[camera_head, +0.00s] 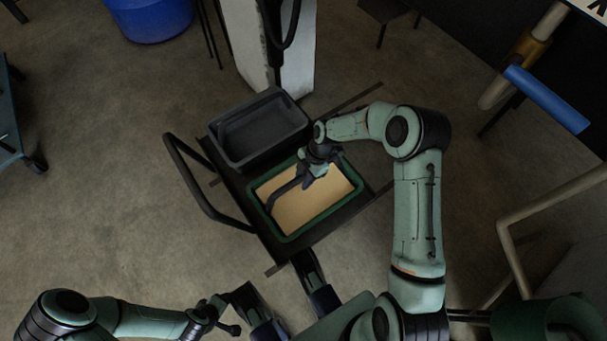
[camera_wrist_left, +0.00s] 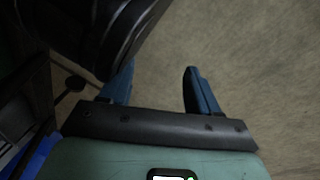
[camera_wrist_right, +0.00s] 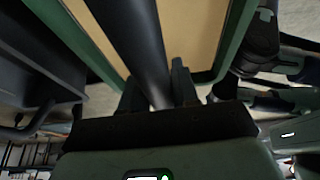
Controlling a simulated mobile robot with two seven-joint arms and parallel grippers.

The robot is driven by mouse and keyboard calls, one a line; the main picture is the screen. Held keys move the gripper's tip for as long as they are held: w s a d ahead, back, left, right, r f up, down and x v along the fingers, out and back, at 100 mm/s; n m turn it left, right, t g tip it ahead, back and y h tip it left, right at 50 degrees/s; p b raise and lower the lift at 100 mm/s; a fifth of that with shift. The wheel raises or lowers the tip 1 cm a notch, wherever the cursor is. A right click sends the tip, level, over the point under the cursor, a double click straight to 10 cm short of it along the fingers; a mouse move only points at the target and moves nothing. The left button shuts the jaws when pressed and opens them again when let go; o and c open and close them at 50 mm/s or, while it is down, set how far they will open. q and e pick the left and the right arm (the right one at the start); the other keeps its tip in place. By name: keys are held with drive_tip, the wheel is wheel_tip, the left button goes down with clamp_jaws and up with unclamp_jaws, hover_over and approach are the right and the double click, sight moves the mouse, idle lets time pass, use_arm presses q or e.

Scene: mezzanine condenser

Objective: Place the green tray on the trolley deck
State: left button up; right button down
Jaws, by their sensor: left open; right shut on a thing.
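The green tray (camera_head: 286,236), a green-rimmed box with a tan inside, lies over the near part of the dark trolley deck (camera_head: 240,190). I cannot tell from above whether it touches the deck. My right gripper (camera_head: 306,178) is shut on the dark bar handle (camera_head: 276,198) that spans the tray. In the right wrist view the handle (camera_wrist_right: 133,40) runs between the fingers (camera_wrist_right: 160,88), with the tan tray inside behind it. My left gripper (camera_wrist_left: 158,78) is open and empty, low at the left front, with bare floor ahead of it.
A dark grey bin (camera_head: 262,146) stands on the far part of the deck, close beside the tray. The trolley's push handle (camera_head: 184,178) rises at left. A white pillar (camera_head: 243,45) and a blue tub (camera_head: 150,18) are behind.

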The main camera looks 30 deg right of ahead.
drive_tip(key=c, duration=0.8)
unclamp_jaws()
drive_tip(key=shift+c, duration=0.2)
drive_tip(key=p+v, duration=0.1)
drive_tip(key=v, duration=0.5)
drive_tip(key=shift+d+r+p, duration=0.1)
drive_tip(key=shift+r+p, duration=0.25)
drive_tip(key=p+v, duration=0.1)
drive_tip(key=v, duration=0.3)
drive_tip(key=shift+r, duration=0.1)
drive_tip(key=shift+d+r, duration=0.25)
drive_tip(key=shift+r, duration=0.3)
use_arm(q)
drive_tip(key=shift+t, duration=0.5)
drive_tip(key=r, duration=0.1)
drive_tip(key=w+d+r, duration=0.1)
drive_tip(key=r, duration=0.1)
drive_tip(key=w+r, duration=0.1)
drive_tip(key=shift+w+d+r, duration=0.1)
drive_tip(key=shift+d+r, duration=0.05)
drive_tip(key=shift+r, duration=0.1)
use_arm(e)
drive_tip(key=shift+s+f, duration=0.1)
